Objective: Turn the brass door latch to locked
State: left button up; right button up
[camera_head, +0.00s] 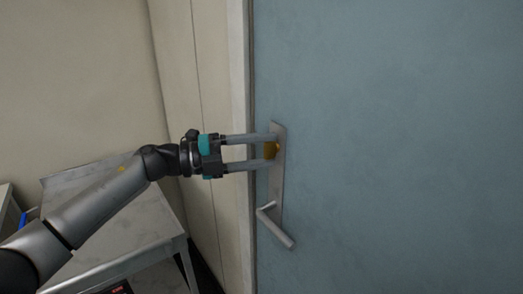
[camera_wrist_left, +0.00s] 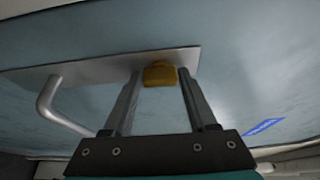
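The brass door latch (camera_head: 271,150) sits on the upper part of a metal plate (camera_head: 277,185) on the blue door. It also shows in the left wrist view (camera_wrist_left: 160,74), between the fingertips. My left gripper (camera_head: 272,150) reaches in from the left, its two long fingers one above and one below the latch. In the left wrist view the gripper (camera_wrist_left: 158,75) has its fingers spread, with small gaps visible at the latch's sides. The fingertips are close to the plate; I cannot tell if they touch it. My right gripper is not in view.
A lever handle (camera_head: 275,227) sticks out from the plate below the latch and shows left of the fingers in the left wrist view (camera_wrist_left: 62,106). The door frame (camera_head: 238,120) runs left of the plate. A grey metal table (camera_head: 120,240) stands at lower left.

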pick_arm(q)
jog(key=o, duration=0.3)
jog(key=shift+o, duration=0.2)
jog(key=b+v, duration=0.1)
jog(key=v, duration=1.4)
jog(key=shift+w+a, duration=0.1)
